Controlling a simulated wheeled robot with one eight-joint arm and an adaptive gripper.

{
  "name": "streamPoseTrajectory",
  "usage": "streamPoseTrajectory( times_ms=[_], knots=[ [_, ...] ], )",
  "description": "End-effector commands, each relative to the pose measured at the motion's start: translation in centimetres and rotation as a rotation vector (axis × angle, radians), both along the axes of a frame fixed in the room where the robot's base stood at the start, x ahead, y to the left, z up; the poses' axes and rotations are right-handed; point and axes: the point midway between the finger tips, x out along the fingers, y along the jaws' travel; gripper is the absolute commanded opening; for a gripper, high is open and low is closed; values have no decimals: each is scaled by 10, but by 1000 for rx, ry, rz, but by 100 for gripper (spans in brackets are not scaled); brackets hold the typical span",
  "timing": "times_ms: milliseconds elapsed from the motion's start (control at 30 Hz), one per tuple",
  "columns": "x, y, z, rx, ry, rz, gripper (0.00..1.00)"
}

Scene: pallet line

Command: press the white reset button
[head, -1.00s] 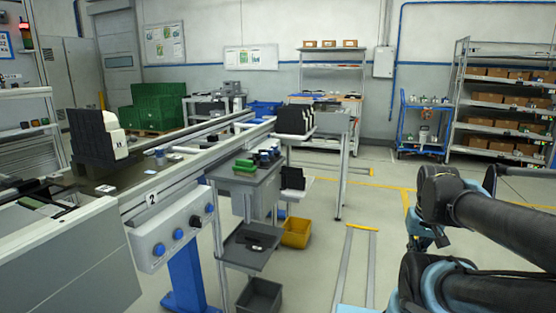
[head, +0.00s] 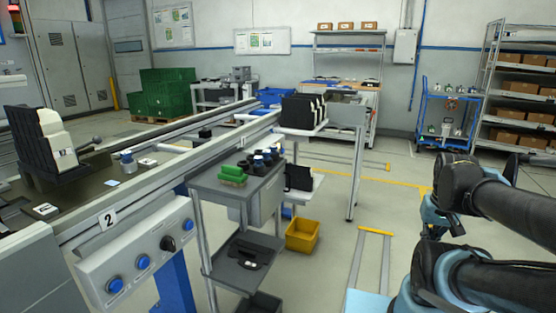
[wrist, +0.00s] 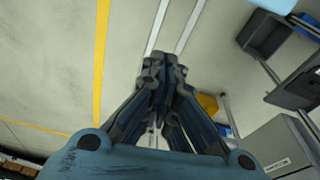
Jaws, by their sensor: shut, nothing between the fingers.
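A pale grey control panel (head: 150,250) is on the front of the conveyor station marked 2, at the lower left of the head view. It carries blue round buttons, including a lower one (head: 115,285), a middle one (head: 143,262) and an upper one (head: 187,224), plus a black knob (head: 167,243). I cannot make out a white button on it. My gripper (wrist: 163,68) is shut and empty in the wrist view, over open floor and away from the panel. In the head view my arm is at the right; the fingertips are not seen there.
A grey cart (head: 228,192) with green and dark parts stands just right of the panel. A yellow bin (head: 303,235) sits on the floor beyond it. A blue trolley (head: 447,115) and shelving (head: 490,90) are at the back right. The floor right of the cart is mostly clear.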

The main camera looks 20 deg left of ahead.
Motion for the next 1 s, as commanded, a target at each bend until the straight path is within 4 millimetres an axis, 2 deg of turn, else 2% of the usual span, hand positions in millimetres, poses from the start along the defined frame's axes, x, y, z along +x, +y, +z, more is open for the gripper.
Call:
streamPoseTrajectory(
  times_ms=[200, 267, 367, 467, 667, 1000],
  knots=[
    [0, 0, 0, 0, 0, 0, 0],
    [-6, 1, 5, 1, -14, 4, 0],
    [3, 4, 9, 4, -32, 27, 0],
    [23, 11, 17, 12, -65, 71, 0],
    [81, 38, 36, 29, -168, 205, 0],
    [181, 101, 60, 56, -356, 427, 0]
  ],
)
